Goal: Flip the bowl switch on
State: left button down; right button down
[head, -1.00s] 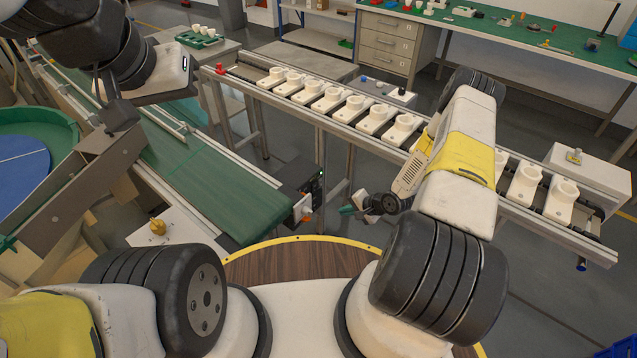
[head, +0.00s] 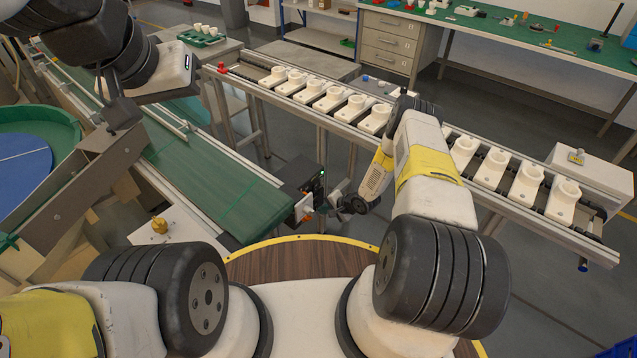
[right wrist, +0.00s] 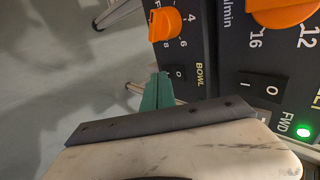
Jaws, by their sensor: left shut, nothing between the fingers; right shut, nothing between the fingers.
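The control box (head: 303,182) stands at the end of the green belt. The bowl switch (right wrist: 179,73) is a black rocker beside the BOWL label in the right wrist view; its "O" end shows and the rest is hidden behind my fingers. My right gripper (right wrist: 157,90) is shut and empty, its green fingertips at the switch's left edge; I cannot tell whether they touch it. My left gripper (head: 121,113) is shut and empty at the upper left, above a brown-grey chute.
Orange knobs (right wrist: 165,24) sit above the switches. A second rocker switch (right wrist: 260,88) and a lit green FWD lamp (right wrist: 303,132) are to the right. A rail of white holders (head: 330,98) runs behind my right arm. The green bowl (head: 62,128) is at far left.

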jog(key=shift+w+a, duration=0.25)
jog(key=shift+f, duration=0.1)
dwell(0.4)
jog(key=shift+a+r, duration=0.1)
jog(key=shift+r, duration=0.7)
jog(key=v, duration=0.7)
jog(key=shift+s+d+r, duration=0.15)
jog(key=shift+s+d, duration=0.1)
jog(key=shift+d, duration=0.1)
